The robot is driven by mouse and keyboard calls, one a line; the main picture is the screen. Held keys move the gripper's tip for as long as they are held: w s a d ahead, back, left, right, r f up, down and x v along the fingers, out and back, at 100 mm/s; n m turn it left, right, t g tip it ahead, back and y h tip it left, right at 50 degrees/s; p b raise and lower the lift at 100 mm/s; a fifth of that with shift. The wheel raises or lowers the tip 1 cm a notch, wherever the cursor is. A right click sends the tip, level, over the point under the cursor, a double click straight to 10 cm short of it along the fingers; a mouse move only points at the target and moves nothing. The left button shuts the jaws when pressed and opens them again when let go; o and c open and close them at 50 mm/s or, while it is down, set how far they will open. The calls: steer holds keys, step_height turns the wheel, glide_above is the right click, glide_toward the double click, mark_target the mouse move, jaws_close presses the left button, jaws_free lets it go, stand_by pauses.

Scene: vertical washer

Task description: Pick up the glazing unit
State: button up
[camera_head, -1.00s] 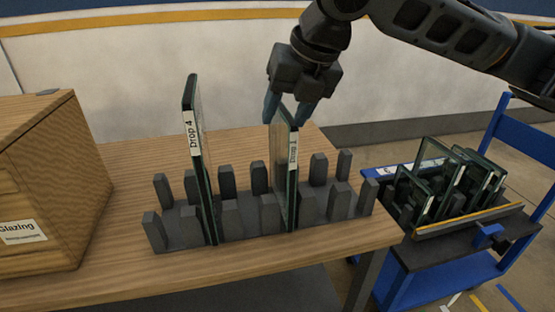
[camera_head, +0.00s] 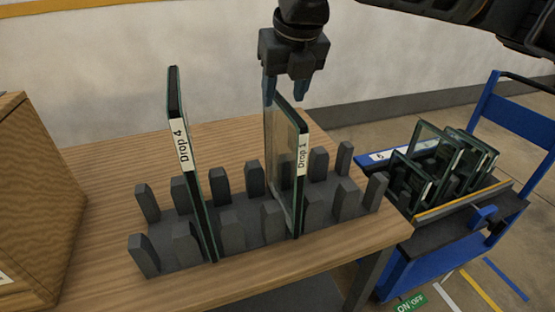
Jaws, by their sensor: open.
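Two glazing units stand upright in a dark slotted rack (camera_head: 265,232) on the wooden table. The one labelled "Drop 1" (camera_head: 286,150) is right of the rack's middle. The taller one labelled "Drop 4" (camera_head: 190,165) is to its left. My gripper (camera_head: 284,92) points down with its blue fingers apart, just over the top edge of the Drop 1 unit. The fingers appear to be on either side of that edge or slightly above it; I cannot tell whether they touch the glass. The unit still sits in its slot.
A wooden cabinet (camera_head: 40,200) stands at the left of the table (camera_head: 120,165). A blue cart (camera_head: 520,120) with several smaller glazing units (camera_head: 450,165) stands to the right. A pale wall (camera_head: 150,60) runs behind the table. The table behind the rack is clear.

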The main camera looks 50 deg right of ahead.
mark_target(281, 117)
steer(key=shift+s+x, duration=0.2)
steer(key=shift+x, duration=3.1)
steer(key=shift+a+f, duration=0.1)
steer(key=shift+f, duration=0.15)
jaws_close()
steer(key=shift+r, duration=0.1)
